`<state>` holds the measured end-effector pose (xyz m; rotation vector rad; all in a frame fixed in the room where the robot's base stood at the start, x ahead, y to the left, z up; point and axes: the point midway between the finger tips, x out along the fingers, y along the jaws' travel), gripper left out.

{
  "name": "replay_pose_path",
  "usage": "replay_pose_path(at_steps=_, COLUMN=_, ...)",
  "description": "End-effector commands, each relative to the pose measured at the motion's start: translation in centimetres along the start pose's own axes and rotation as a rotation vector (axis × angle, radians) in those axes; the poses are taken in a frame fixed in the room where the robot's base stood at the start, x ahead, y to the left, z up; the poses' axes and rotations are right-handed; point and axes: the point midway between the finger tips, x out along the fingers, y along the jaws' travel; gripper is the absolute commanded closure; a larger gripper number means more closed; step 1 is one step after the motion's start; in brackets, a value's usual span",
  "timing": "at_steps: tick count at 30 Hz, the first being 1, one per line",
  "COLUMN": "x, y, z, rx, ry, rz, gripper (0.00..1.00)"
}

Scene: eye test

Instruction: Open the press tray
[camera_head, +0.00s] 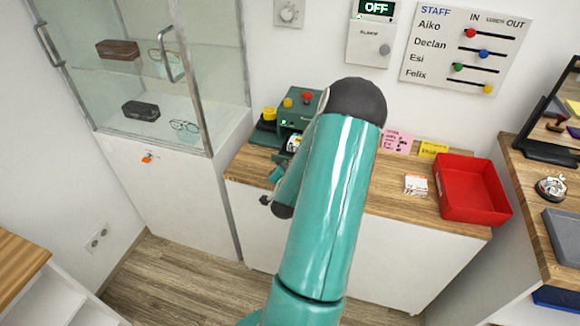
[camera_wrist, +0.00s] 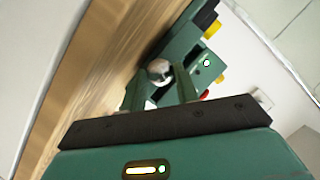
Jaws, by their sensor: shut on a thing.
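The press (camera_head: 299,107) is a small dark green machine with red and yellow knobs, at the back left of the wooden counter. It also shows in the wrist view (camera_wrist: 205,48). A round silver knob (camera_wrist: 159,69) sits at its front, low near the counter. My gripper (camera_wrist: 160,80) is shut on this knob, one finger on each side. In the head view my arm hides most of the gripper (camera_head: 277,173) and part of the press front. How far the tray stands out cannot be told.
A red bin (camera_head: 472,190) and a small white box (camera_head: 416,185) stand on the counter's right. Pink and yellow notes (camera_head: 433,149) are behind them. A glass cabinet (camera_head: 160,70) with handles stands close on the left. A switch panel (camera_head: 371,42) reads OFF.

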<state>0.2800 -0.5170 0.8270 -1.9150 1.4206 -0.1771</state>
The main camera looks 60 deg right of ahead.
Motion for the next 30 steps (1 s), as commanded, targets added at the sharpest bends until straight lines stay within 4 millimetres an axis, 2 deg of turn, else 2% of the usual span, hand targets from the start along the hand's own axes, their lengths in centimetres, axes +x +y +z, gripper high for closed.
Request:
replay_pose_path(at_steps=11, x=0.27, y=-0.21, z=-0.24, rx=0.0, ry=0.005, rz=-0.005, gripper=1.0)
replay_pose_path(at_steps=12, x=0.28, y=-0.21, z=-0.25, rx=0.0, ry=0.005, rz=-0.005, gripper=0.66)
replay_pose_path(at_steps=15, x=0.28, y=-0.2, z=-0.25, rx=0.0, ry=0.005, rz=-0.005, gripper=0.48)
replay_pose_path(at_steps=30, x=0.1, y=-0.34, z=-0.2, rx=-0.001, ry=0.004, rz=-0.005, gripper=0.48)
